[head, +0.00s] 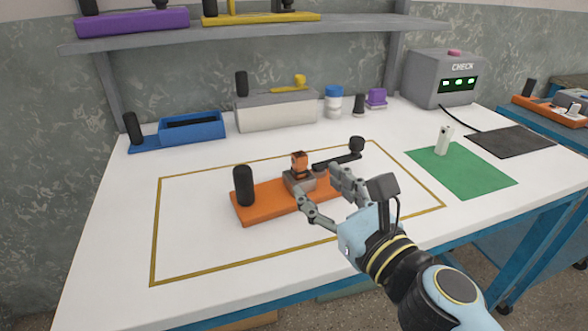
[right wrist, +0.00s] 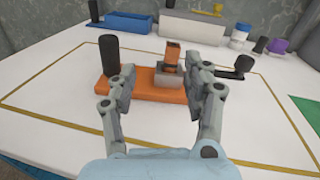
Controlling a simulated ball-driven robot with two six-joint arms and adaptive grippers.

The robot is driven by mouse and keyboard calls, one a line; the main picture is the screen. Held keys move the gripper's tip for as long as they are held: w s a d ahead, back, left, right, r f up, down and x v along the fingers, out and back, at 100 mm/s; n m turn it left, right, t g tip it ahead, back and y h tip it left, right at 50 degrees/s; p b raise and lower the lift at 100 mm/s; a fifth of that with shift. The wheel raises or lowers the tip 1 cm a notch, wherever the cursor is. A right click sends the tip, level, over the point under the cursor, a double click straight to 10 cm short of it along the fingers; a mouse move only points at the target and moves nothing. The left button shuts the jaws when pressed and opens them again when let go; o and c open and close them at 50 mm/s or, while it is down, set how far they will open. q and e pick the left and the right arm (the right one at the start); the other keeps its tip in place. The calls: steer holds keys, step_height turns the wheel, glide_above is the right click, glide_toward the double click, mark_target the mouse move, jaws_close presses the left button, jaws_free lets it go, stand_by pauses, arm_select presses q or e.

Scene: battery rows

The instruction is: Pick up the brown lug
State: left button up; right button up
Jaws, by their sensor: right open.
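The brown lug (head: 299,160) stands upright in a grey clamp block (head: 300,182) on an orange base (head: 262,206) in the middle of the table. In the right wrist view the lug (right wrist: 172,54) rises from the grey block, just beyond my fingers. My right gripper (head: 318,186) is open and empty, on the near side of the block. In the right wrist view its fingers (right wrist: 162,76) are spread, one on each side of the lug, apart from it. The lug's lower end is hidden in the block. My left gripper is not in view.
The orange base carries a black upright handle (head: 243,186) at left and a dark lever with a knob (head: 356,145) at right. A green mat (head: 480,178) with a white piece (head: 444,139) lies at right. A blue tray (head: 192,128) and grey box (head: 274,113) stand behind.

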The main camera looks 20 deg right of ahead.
mark_target(302, 160)
steer(key=shift+w+d+m+h, duration=0.25)
steer(key=shift+w+m+h, duration=0.2)
steer(key=shift+m, duration=0.75)
steer(key=w, duration=0.4)
steer(key=shift+w+a+f+p, duration=0.1)
steer(key=shift+w+a+p, duration=0.1)
steer(key=shift+w+p, duration=0.15)
steer(key=w, duration=0.6)
steer(key=shift+a+f, duration=0.1)
steer(key=shift+f, duration=0.3)
steer(key=shift+s, duration=0.1)
jaws_close()
